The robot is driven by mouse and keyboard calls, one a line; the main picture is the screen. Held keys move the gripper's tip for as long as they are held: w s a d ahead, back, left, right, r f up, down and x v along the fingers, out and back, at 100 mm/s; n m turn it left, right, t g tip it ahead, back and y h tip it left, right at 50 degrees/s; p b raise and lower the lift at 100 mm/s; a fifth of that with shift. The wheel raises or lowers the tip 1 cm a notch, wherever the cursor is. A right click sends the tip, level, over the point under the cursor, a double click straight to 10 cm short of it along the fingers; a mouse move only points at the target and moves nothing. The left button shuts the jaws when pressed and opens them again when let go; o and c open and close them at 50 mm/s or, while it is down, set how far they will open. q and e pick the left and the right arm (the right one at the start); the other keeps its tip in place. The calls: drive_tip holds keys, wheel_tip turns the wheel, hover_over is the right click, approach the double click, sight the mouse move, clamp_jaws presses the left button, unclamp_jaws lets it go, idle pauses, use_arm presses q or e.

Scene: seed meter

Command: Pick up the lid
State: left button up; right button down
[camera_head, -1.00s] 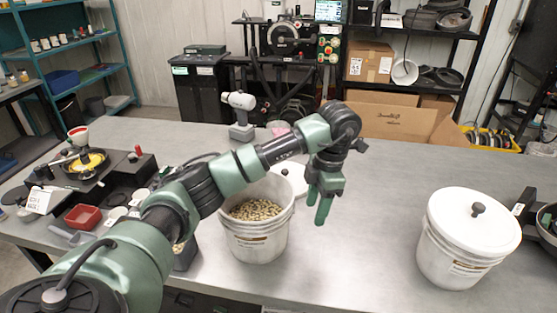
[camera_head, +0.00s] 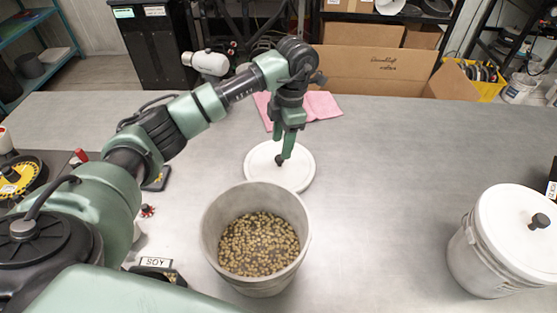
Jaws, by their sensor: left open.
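A round white lid (camera_head: 262,169) with a small dark knob (camera_head: 279,159) lies flat on the grey table, behind an open bucket. The open bucket (camera_head: 213,225) holds many beige seeds. My left gripper (camera_head: 285,150) points down at the lid's knob, its fingers partly in front of it. It is open; I cannot tell whether the fingers touch the knob. A second white bucket (camera_head: 475,265) at the right has its own white lid (camera_head: 508,225) with a dark knob on top. My right gripper is not in view.
A pink cloth (camera_head: 320,106) lies just behind the lid, and a white and grey drill-like tool (camera_head: 207,63) stands behind my left arm. Cardboard boxes (camera_head: 375,75) stand beyond the table. The table between the lid and the right bucket is clear.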

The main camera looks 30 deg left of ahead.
sight(279, 158)
use_arm(q)
drive_tip(key=f, duration=0.2)
drive_tip(key=f+p, duration=0.1)
drive_tip(key=f, duration=0.1)
drive_tip(key=shift+s+a+p, duration=0.15)
drive_tip(key=shift+s+p, duration=0.05)
drive_tip(key=shift+p, duration=0.1)
drive_tip(key=shift+f, duration=0.4)
drive_tip(key=shift+c, duration=0.2)
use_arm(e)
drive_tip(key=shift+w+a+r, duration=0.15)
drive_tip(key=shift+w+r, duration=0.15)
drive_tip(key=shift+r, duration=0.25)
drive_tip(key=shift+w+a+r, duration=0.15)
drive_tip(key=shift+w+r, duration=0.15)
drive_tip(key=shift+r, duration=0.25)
use_arm(q)
clamp_jaws()
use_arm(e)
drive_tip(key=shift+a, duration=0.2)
use_arm(q)
drive_tip(key=shift+r, duration=0.1)
